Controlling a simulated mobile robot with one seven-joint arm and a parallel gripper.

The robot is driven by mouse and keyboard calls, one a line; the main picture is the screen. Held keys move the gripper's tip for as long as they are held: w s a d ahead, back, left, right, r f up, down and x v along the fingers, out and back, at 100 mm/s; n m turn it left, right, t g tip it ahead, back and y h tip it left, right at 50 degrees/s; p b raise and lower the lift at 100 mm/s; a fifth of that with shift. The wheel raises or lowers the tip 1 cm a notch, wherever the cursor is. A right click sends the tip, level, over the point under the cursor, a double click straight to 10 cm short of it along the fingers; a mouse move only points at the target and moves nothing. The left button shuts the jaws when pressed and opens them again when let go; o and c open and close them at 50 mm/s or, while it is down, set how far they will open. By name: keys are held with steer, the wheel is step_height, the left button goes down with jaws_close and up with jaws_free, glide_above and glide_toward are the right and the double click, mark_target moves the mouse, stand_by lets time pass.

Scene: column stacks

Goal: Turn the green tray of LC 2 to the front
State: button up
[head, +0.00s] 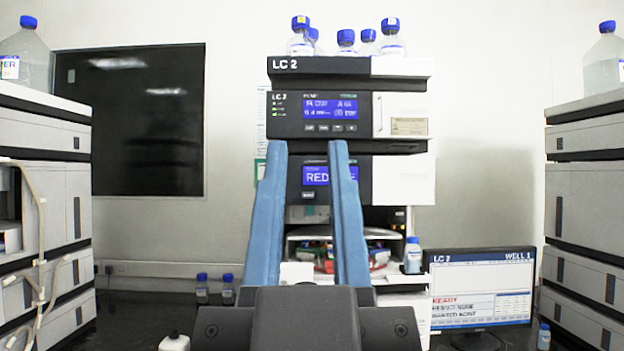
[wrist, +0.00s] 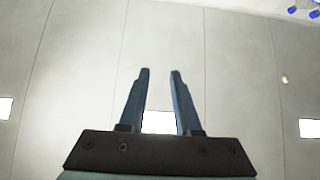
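The LC 2 column stack (head: 400,180) stands in the middle of the head view. Its lower bay (head: 390,266) is open and holds coloured trays. Red shows on them, with some green near the right; my gripper hides much of the bay, so I cannot tell the green tray's exact position. A display (head: 316,175) above the bay begins "RED", the rest covered by a finger. My gripper (head: 309,146) points up in front of the stack, its two blue fingers apart with nothing between them. The wrist view shows the same open gripper (wrist: 160,72).
Blue-capped bottles (head: 346,42) stand on top of the stack. A small bottle (head: 413,256) sits at the bay's right edge. A monitor (head: 480,290) marked LC 2 stands to the right. Other stacks flank at left (head: 45,190) and right (head: 590,200).

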jaws_close()
stand_by(1.4)
